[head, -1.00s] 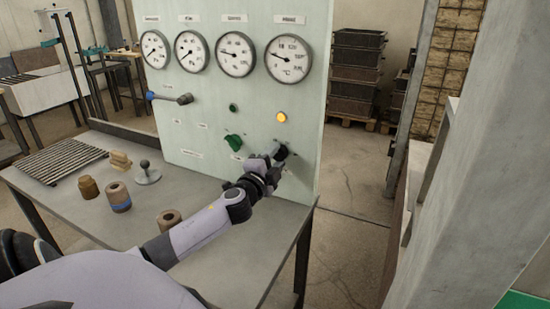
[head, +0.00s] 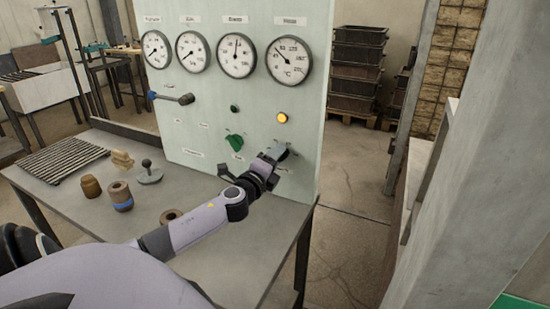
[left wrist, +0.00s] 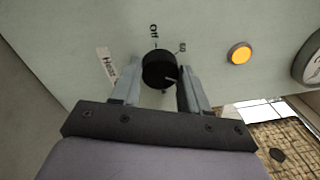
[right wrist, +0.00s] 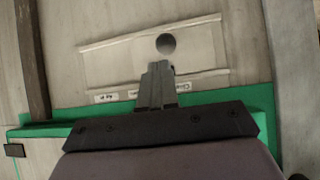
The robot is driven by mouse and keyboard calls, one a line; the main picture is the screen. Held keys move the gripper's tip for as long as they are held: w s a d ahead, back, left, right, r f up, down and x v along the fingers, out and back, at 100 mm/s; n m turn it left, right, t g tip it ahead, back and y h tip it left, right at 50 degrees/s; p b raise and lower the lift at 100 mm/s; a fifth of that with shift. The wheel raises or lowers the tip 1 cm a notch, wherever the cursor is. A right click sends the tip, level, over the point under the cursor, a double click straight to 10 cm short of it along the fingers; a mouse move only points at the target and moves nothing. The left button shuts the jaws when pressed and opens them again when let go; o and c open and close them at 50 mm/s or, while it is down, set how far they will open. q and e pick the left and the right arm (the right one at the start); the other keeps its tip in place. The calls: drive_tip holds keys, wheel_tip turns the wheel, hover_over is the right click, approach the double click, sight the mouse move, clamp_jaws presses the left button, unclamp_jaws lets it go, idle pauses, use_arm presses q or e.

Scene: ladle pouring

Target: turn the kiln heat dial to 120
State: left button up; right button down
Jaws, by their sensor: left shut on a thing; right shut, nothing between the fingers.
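The heat dial is a round black knob low on the right of the pale green panel (head: 212,110). In the left wrist view the dial (left wrist: 158,66) shows a white pointer mark at its lower right. "Off" and "60" are printed around it, and the "Heat" label (left wrist: 106,64) is beside it; other markings are hidden or too small to read. My left gripper (head: 279,152) is shut on the dial, one finger on each side. My right gripper (right wrist: 159,68) is shut and empty, in front of a pale surface away from the panel.
Gauges line the panel's top, the rightmost marked °C (head: 289,60). A yellow lamp (head: 282,118) is above the dial; a green knob (head: 235,142) is to its left. Several small items, including a blue-banded jar (head: 120,196), stand on the table (head: 75,203). A concrete pillar (head: 475,150) rises at right.

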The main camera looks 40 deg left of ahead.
idle(0.3)
use_arm(q)
drive_tip(key=o, duration=1.1)
drive_tip(key=shift+c, duration=0.2)
drive_tip(key=shift+s, duration=0.1)
drive_tip(key=v, duration=0.7)
drive_tip(key=shift+b, duration=0.3)
drive_tip(key=shift+f, duration=0.1)
